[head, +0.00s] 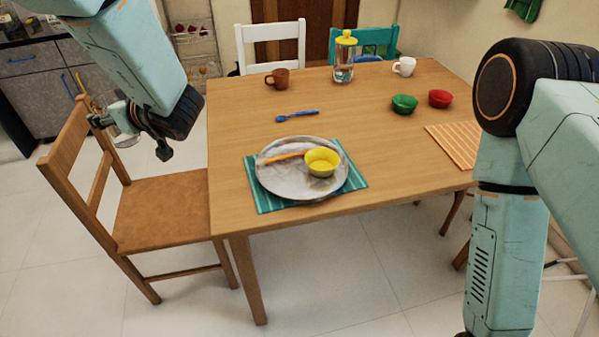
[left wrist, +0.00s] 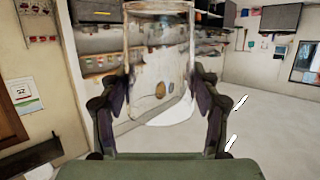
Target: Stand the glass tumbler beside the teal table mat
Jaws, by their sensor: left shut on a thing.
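My left gripper (head: 131,138) is shut on the clear glass tumbler (head: 124,141), above the wooden chair, left of the table. In the left wrist view the tumbler (left wrist: 160,70) stands between the two fingers (left wrist: 159,103), looking upright. In the head view most of it is hidden by the gripper. The teal table mat (head: 264,205) lies at the table's near left edge, well to the right of the tumbler. A grey round plate (head: 285,187) covers much of it, bearing a yellow bowl (head: 322,162) and an orange utensil (head: 285,156). My right gripper is out of view.
The wooden table (head: 400,150) has bare room around the mat. A blue spoon (head: 297,116), brown mug (head: 278,78), yellow-lidded jar (head: 344,60), white cup (head: 404,66), green bowl (head: 404,104), red bowl (head: 440,98) and orange mat (head: 458,146) lie farther off. The chair (head: 160,205) stands at left.

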